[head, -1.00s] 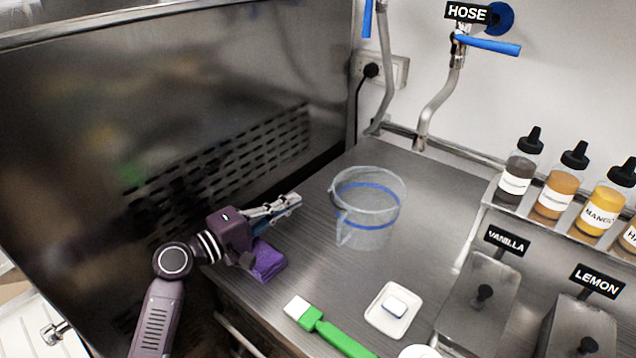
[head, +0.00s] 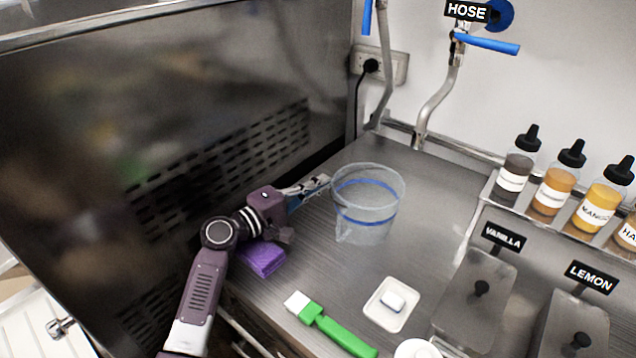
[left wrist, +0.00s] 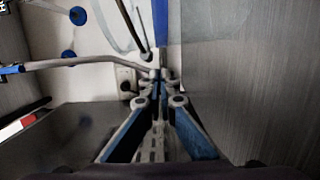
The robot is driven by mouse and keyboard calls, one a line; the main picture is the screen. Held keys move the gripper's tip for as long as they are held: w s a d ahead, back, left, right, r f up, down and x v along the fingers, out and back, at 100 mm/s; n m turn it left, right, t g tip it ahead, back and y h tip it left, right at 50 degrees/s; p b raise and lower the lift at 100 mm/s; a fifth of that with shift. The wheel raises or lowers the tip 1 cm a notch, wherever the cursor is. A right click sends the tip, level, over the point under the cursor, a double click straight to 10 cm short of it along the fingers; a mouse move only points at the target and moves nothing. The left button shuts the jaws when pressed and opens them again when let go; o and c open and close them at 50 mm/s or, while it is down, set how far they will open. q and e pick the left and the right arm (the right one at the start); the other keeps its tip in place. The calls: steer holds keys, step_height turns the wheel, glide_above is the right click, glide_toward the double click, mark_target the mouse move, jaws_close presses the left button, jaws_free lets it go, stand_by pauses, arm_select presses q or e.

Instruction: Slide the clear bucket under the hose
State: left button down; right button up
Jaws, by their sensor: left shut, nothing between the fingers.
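The clear bucket (head: 366,218), with blue bands, stands upright on the steel counter. The hose (head: 432,106), a bent metal pipe with a blue lever and a HOSE sign, hangs at the wall behind and to the right of the bucket. My left gripper (head: 321,183) is shut and empty, its fingertips at the bucket's left side near the rim; I cannot tell whether they touch. In the left wrist view its closed fingers (left wrist: 160,90) point toward the wall, and the bucket is not clear there. My right gripper is not in view.
A purple cloth (head: 262,258) lies beneath my left arm. A green-handled brush (head: 340,334) and a white dish (head: 376,315) lie in front. Vanilla (head: 474,290) and lemon (head: 575,325) containers and a bottle rack stand at right. Counter between bucket and hose is clear.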

mark_target(361, 210)
arm_select(q)
steer(key=s+d, duration=0.2)
steer(key=d, duration=0.1)
steer(key=s+d+p, duration=0.1)
steer(key=d, duration=0.2)
steer(key=s+d+p, duration=0.1)
steer(key=s+d, duration=0.1)
steer(key=d, duration=0.1)
steer(key=shift+s+r, duration=0.1)
steer(key=shift+s, duration=0.2)
steer(key=shift+s+d, duration=0.1)
steer(key=shift+d, duration=0.05)
